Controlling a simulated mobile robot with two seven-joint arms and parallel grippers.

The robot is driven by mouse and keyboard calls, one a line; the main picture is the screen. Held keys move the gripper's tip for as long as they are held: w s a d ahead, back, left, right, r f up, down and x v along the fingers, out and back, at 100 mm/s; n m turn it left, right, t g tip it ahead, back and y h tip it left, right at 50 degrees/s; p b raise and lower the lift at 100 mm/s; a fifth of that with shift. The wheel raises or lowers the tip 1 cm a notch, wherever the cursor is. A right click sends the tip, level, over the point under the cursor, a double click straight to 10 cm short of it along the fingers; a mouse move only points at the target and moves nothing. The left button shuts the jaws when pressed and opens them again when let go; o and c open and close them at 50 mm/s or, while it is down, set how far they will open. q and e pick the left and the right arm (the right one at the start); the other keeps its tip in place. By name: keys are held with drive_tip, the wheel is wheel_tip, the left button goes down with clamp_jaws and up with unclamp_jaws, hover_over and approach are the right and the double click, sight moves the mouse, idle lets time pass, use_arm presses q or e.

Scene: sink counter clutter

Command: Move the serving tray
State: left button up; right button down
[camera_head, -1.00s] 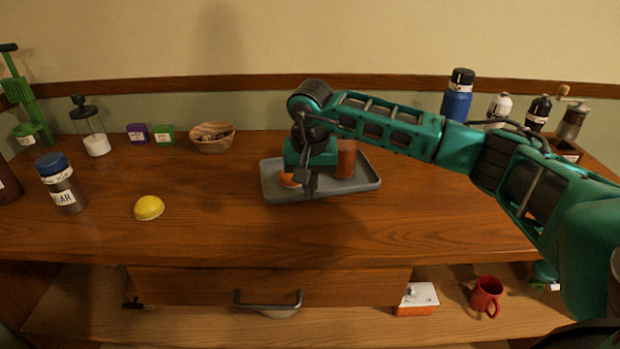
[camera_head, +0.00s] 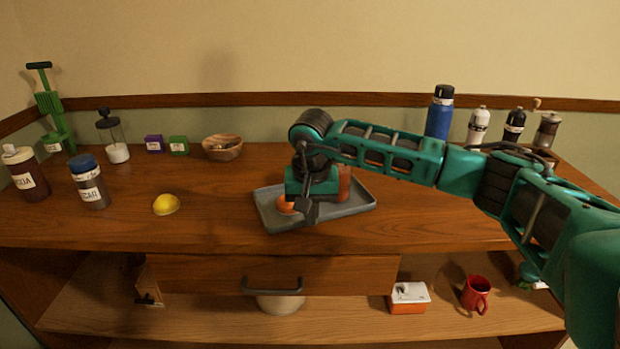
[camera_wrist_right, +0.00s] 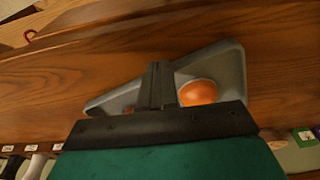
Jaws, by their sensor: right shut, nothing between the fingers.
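The grey serving tray (camera_head: 352,208) lies on the wooden counter near its front edge, right of centre, slightly turned. It carries an orange round thing (camera_head: 286,205) at its left and a reddish-brown upright thing (camera_head: 344,184), partly hidden by my arm. My right gripper (camera_head: 306,212) reaches down over the tray's left-front part, fingers closed and empty. In the right wrist view, the shut fingers (camera_wrist_right: 157,72) overlap the tray (camera_wrist_right: 226,62), beside the orange thing (camera_wrist_right: 198,92). I cannot tell whether they touch the tray. My left gripper is not in view.
A lemon (camera_head: 166,204) lies left of the tray. A wooden bowl (camera_head: 222,148), jars and small boxes stand farther left and back. A blue bottle (camera_head: 439,112) and other bottles stand back right. A shelf below holds a red mug (camera_head: 476,294). Counter between lemon and tray is clear.

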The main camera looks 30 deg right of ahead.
drive_tip(key=shift+s+a+f, duration=0.15)
drive_tip(key=shift+s+f, duration=0.15)
drive_tip(key=shift+s, duration=0.05)
drive_tip(key=shift+w+r+p, duration=0.15)
drive_tip(key=shift+r+p, duration=0.35)
drive_tip(key=shift+r, duration=0.3)
